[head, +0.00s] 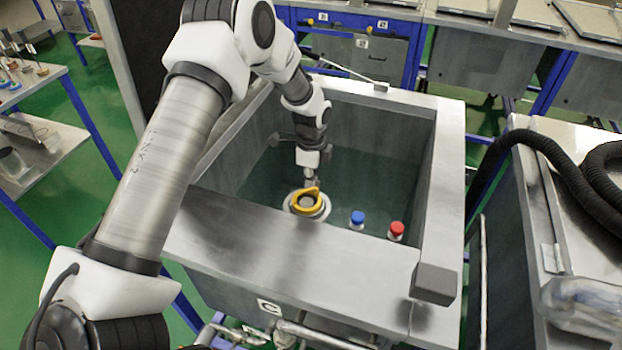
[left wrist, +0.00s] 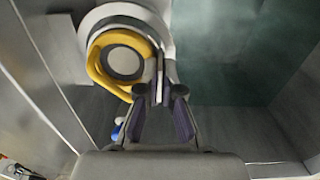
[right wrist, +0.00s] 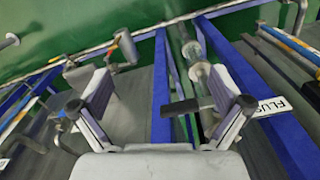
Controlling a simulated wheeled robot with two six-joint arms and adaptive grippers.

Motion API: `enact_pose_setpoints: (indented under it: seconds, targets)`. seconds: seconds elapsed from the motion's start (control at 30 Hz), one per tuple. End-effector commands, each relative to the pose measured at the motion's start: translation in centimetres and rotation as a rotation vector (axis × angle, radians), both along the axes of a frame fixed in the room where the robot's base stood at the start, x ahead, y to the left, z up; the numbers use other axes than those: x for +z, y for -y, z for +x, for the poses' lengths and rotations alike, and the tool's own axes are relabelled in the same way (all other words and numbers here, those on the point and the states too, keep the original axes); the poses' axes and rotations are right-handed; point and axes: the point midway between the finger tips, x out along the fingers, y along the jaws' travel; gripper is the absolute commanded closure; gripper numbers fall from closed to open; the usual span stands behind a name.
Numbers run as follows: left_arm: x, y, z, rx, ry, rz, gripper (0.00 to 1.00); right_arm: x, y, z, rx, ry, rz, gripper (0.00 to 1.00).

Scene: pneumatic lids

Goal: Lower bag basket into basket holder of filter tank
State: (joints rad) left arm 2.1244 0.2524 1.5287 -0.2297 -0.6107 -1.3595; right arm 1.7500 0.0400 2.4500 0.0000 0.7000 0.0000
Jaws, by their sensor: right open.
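The bag basket shows as a yellow ring (head: 303,201) with a round grey middle, inside the pale round basket holder (head: 325,210) in the filter tank (head: 432,170). The left wrist view shows the yellow ring (left wrist: 99,66) surrounded by the wide pale holder rim (left wrist: 84,27). I cannot tell how deep the basket sits. My left gripper (head: 312,184) reaches down into the tank. Its fingers (left wrist: 161,96) are close together at the ring's edge, with part of the basket's rim between the tips. My right gripper (right wrist: 165,98) is open and empty above pipework outside the tank.
A blue-capped item (head: 357,217) and a red-capped item (head: 396,230) stand in the tank right of the holder. Thick tank walls surround the left gripper. A black hose (head: 540,140) lies on the right-hand unit. Blue frame bars (right wrist: 265,100) and pipes lie below the right gripper.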

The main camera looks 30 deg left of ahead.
Motion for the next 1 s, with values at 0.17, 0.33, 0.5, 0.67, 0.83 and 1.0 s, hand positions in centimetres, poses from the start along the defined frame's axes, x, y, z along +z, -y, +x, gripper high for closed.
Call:
enact_pose_setpoints:
  seconds: [0.17,0.33,0.5,0.67,0.83,1.0]
  targets:
    - [-0.1,0.0,0.0,0.000,0.001,0.000,1.00,-0.1,0.0,0.0,0.000,0.000,0.000,0.00]
    - [-0.4,0.0,0.0,0.000,0.001,0.000,1.00,-0.3,0.0,0.0,0.000,0.000,0.000,0.00]
    - [-0.7,0.0,0.0,0.000,0.001,0.000,1.00,-0.5,0.0,0.0,0.000,0.000,0.000,0.00]
    - [-1.0,0.0,0.0,0.000,0.001,0.000,1.00,-0.6,0.0,0.0,0.000,0.000,0.000,0.00]
    - [-1.1,0.0,0.0,0.000,0.001,0.000,0.65,-0.6,0.0,0.0,0.000,0.000,0.000,0.00]
    - [-1.1,0.0,0.0,0.000,0.000,0.000,0.65,-0.6,0.0,0.0,0.000,0.000,0.000,0.00]
